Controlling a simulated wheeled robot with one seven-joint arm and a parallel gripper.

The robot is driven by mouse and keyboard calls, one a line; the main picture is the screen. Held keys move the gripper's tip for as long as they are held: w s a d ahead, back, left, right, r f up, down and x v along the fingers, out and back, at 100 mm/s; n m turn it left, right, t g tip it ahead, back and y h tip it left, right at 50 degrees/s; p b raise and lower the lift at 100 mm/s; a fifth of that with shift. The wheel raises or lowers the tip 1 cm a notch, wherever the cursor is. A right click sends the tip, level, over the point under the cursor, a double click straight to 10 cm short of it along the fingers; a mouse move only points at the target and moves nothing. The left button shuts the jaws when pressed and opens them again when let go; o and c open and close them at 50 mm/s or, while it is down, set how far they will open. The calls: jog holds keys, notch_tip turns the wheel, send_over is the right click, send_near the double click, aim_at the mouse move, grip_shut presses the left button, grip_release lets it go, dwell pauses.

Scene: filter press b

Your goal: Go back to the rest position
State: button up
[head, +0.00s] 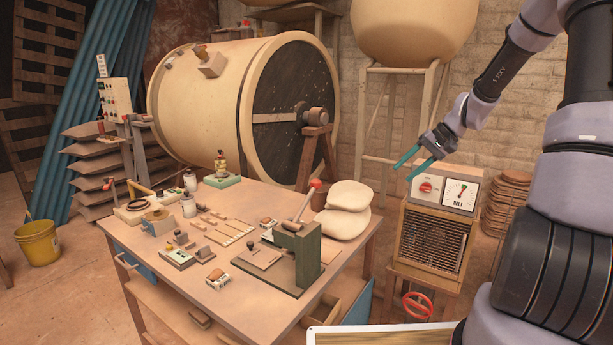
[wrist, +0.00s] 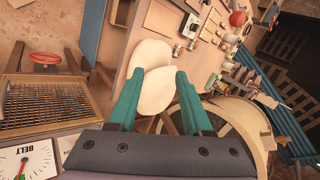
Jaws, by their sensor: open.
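My gripper (head: 411,164) has teal fingers and is open with nothing between them. In the head view it hangs in the air at the right, above and left of the belt control box. In the wrist view the open fingers (wrist: 158,98) spread apart, with two stacked cream sacks (wrist: 152,72) seen beyond the gap. The fingers look well apart from the sacks and the table. My arm comes down from the upper right in the head view.
The workbench (head: 150,265) carries a green press (head: 300,250), the sacks and several small tools. The belt box (head: 446,190) sits on a caged heater-like unit (head: 432,240) with a red handwheel (head: 417,305). A large drum (head: 215,95) stands behind. A yellow bucket (head: 38,243) is at far left.

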jog(key=s+a+r+t+h, duration=0.2)
jog(key=s+r, duration=0.8)
jog(key=s, duration=0.4)
jog(key=s+a+r+m+t+h, duration=0.1)
jog(key=s+a+r+t+h, duration=0.1)
jog(key=s+r, duration=0.8)
jog(key=s+h, duration=0.1)
jog(key=s, duration=0.3)
jog(key=shift+s+a, duration=0.2)
jog(key=shift+a, duration=0.15)
